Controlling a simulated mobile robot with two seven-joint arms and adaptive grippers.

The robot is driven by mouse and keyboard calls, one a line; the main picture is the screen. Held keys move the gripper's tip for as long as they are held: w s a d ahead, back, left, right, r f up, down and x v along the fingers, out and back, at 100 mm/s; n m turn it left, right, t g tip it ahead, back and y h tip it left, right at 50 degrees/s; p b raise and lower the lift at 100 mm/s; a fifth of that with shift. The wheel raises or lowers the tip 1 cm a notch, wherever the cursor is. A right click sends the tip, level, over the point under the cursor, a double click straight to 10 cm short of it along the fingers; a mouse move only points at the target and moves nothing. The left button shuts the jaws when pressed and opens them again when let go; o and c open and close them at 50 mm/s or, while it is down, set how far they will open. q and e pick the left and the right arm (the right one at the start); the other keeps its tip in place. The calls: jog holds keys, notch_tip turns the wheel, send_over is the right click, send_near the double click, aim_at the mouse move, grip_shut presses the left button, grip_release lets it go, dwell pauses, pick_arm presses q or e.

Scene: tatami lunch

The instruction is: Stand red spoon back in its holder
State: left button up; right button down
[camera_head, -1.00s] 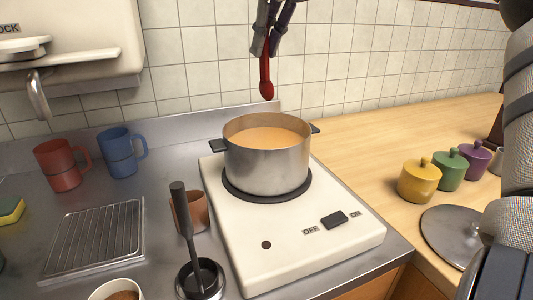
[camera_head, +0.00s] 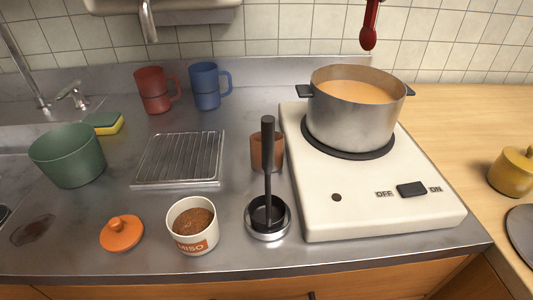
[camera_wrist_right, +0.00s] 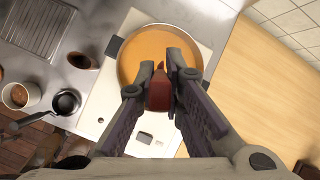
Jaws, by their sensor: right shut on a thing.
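The red spoon (camera_head: 370,28) hangs with its bowl end down, above and behind the steel pot (camera_head: 350,128) in the head view. In the right wrist view my right gripper (camera_wrist_right: 170,82) is shut on the red spoon (camera_wrist_right: 159,92), with the pot of orange soup (camera_wrist_right: 150,45) below. A brown cup (camera_head: 258,150), possibly the holder, stands left of the stove, partly hidden by a dark ladle's upright handle (camera_head: 267,160). It also shows in the right wrist view (camera_wrist_right: 82,56). My left gripper is in neither view.
The white stove (camera_head: 370,205) carries the pot. Around the cup are the ladle's round steel rest (camera_head: 268,238), a miso tub (camera_head: 192,245), an orange lid (camera_head: 121,233) and a wire rack (camera_head: 180,160). Red (camera_head: 153,92) and blue (camera_head: 205,87) mugs stand behind.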

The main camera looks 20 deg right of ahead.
jog(key=w+a+f+n+g+y, duration=0.1)
jog(key=a+f+n+g+y, duration=0.2)
jog(key=a+n, duration=0.4)
jog(key=w+a+f+n+g+y, duration=0.1)
jog(key=a+f+n+y, duration=0.1)
jog(key=a+f+n, duration=0.6)
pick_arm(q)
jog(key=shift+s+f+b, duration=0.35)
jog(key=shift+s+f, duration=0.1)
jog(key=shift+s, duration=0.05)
pick_arm(e)
notch_tip(320, 180, down, 9)
jog(key=a+m, duration=0.1)
jog(key=m, duration=0.1)
jog(key=shift+a+f, duration=0.2)
jog(key=shift+a, duration=0.1)
jog(key=shift+f, duration=0.15)
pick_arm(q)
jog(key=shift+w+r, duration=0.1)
pick_arm(e)
jog(key=shift+f, duration=0.3)
